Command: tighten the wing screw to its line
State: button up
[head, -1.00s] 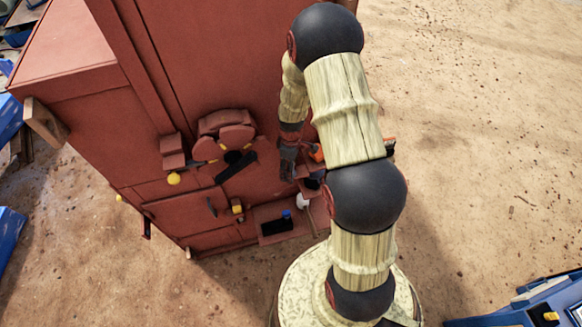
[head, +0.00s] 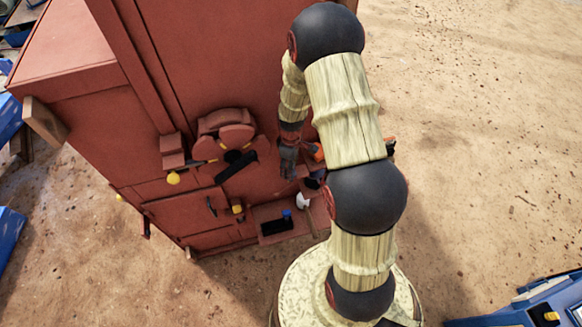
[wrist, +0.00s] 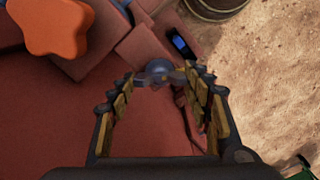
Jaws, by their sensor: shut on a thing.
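The wing screw (wrist: 158,67) shows in the wrist view as a small grey-blue round head with wings, between my fingertips. My gripper (wrist: 161,78) is shut on its wings, one finger on each side. In the head view my gripper (head: 288,162) is against the red crusher's front face (head: 265,180), left of my upper arm. The wing screw cannot be made out there. I cannot make out the line in either view.
An orange star-shaped knob (wrist: 50,25) is at the upper left of the wrist view. A dark part with blue (wrist: 181,44) is beyond the screw. A black bar handle (head: 236,166) and a yellow knob (head: 173,178) are left of my gripper. Sandy ground is open at right.

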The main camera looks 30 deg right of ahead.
jog(key=m+b, duration=0.2)
jog(key=m, duration=0.1)
jog(key=shift+f+m, duration=0.1)
jog(key=shift+m, duration=0.2)
jog(key=m+b, duration=0.1)
jog(key=m, duration=0.3)
jog(key=shift+m+b, duration=0.3)
jog(key=shift+b, duration=0.1)
jog(key=m+b, duration=0.1)
jog(key=m, duration=0.3)
jog(key=shift+m, duration=0.3)
jog(key=shift+m+b, duration=0.65)
jog(key=shift+m, duration=1.15)
jog(key=o, duration=1.1)
jog(key=shift+o, duration=0.3)
